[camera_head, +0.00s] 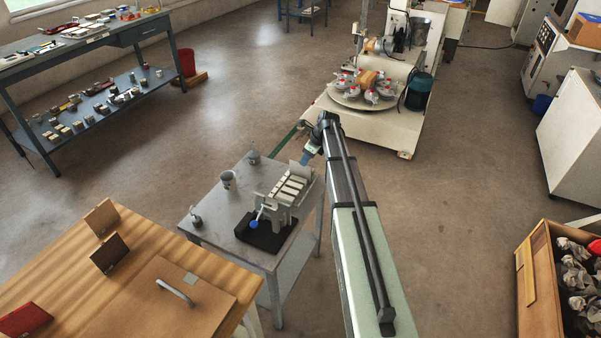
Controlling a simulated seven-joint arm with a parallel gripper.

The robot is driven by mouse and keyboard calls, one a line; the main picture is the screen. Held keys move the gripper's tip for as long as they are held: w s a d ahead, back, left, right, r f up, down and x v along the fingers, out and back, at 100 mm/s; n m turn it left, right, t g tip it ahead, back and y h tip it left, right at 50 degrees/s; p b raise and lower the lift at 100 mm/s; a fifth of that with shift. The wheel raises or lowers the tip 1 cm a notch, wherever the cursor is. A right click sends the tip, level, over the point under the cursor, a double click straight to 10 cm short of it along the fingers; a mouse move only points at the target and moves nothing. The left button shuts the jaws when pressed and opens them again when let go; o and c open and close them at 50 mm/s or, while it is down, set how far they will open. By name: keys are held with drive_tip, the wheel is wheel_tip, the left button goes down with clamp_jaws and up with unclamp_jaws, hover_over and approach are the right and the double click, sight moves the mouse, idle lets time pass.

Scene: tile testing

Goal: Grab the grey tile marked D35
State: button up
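No marking D35 is legible in the head view. A light-coloured rack (274,210) on the small grey table (217,222) holds several pale pieces (290,188) in a row; I cannot tell whether one is the tile. A small grey square (190,278) lies on the brown board on the wooden table, with no readable mark. My arm reaches out from the bottom, and my gripper (303,159) points down at the far right corner of the grey table, just beyond the rack. Its fingers are too small to read, and I cannot tell whether it holds anything.
A blue-knobbed dark base (264,234), a grey cup (228,179) and small items share the grey table. The wooden table (62,253) bears upright brown plates (109,253) and a handle (175,292). A machine with a round turntable (361,97) stands beyond. Open floor lies right of my arm.

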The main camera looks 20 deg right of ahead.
sight(299, 169)
drive_tip(key=shift+x, duration=4.15)
drive_tip(key=shift+a+r, duration=0.1)
drive_tip(key=shift+a, duration=0.05)
drive_tip(key=shift+c, duration=0.3)
clamp_jaws()
